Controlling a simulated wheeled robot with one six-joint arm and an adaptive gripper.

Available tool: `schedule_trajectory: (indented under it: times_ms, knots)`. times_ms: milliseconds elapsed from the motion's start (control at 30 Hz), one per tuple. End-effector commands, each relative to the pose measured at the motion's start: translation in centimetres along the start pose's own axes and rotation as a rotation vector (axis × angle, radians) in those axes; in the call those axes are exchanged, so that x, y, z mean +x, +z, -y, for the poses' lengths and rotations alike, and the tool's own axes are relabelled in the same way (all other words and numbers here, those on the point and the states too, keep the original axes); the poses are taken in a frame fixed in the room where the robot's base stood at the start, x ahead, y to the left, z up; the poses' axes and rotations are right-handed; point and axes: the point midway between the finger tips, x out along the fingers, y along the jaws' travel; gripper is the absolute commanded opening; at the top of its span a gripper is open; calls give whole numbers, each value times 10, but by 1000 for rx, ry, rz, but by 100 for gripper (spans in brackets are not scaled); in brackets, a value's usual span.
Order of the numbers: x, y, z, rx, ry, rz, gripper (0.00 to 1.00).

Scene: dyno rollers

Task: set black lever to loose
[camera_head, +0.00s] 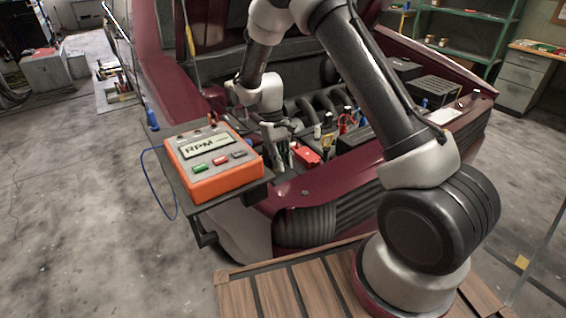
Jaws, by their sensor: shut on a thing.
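My gripper (283,158) reaches down into the front of the car's engine bay, just right of the orange RPM box. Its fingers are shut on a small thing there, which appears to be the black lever. The fingers hide most of it, and its setting cannot be read. A red block (306,156) sits close to the right of the fingers.
The orange RPM box (228,186) stands on a dark shelf at the left, with a blue cable (157,184) hanging beside it. The dark red car body (330,198) surrounds the bay. Black curved pipes (318,106) and small coloured parts lie behind my gripper.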

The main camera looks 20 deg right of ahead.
Motion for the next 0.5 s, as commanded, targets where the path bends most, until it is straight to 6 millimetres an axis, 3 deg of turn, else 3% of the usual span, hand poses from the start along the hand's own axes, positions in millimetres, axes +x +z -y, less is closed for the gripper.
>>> schedule_trajectory:
  times_ms: [500]
  knots:
    - [0, -2, 0, 0, 0, 42, 0]
